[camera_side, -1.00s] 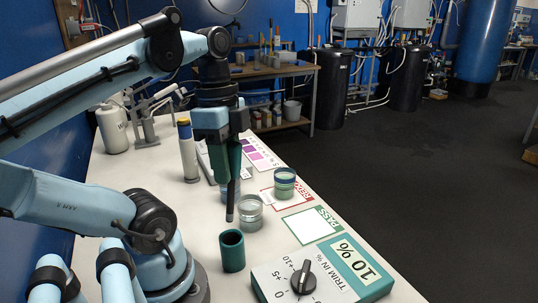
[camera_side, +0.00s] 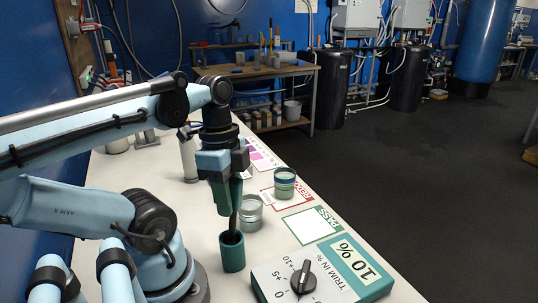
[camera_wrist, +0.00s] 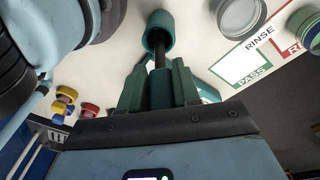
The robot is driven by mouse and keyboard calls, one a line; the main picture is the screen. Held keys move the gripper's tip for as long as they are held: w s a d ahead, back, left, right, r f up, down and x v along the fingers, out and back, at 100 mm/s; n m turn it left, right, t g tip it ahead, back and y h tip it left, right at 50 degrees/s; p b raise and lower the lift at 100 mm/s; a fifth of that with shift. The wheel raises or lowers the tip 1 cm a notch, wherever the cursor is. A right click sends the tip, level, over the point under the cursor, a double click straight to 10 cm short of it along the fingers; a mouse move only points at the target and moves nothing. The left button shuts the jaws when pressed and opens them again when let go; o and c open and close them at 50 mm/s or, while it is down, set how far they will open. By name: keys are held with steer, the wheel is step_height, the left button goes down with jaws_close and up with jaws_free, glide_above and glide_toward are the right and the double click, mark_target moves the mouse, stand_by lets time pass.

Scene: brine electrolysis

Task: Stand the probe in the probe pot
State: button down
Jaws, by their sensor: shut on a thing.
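My gripper (camera_side: 228,190) is shut on the probe, and its dark shaft (camera_side: 233,222) points straight down. The teal probe pot (camera_side: 232,257) stands upright on the bench directly below. The shaft's lower end meets the pot's mouth and appears to be inside it; how deep is hidden by the pot wall. In the wrist view my gripper (camera_wrist: 160,88) holds the probe, whose dark shaft (camera_wrist: 160,55) runs toward the pot (camera_wrist: 160,18) and overlaps its opening. The gripper is still above the pot's rim.
A clear jar (camera_side: 250,213) stands close behind the pot. A green-filled jar (camera_side: 285,182) sits farther back near the red-bordered card. A teal trim box (camera_side: 335,275) with a black knob lies to the right. A white cylinder (camera_side: 188,158) stands at the back left.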

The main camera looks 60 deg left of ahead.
steer(key=shift+f, duration=1.6)
steer(key=c, duration=0.7)
jaws_free()
steer(key=shift+c, duration=0.2)
step_height(320, 180, up, 12)
steer(key=a, duration=0.1)
steer(key=shift+s+a, duration=0.15)
steer(key=shift+a, duration=0.2)
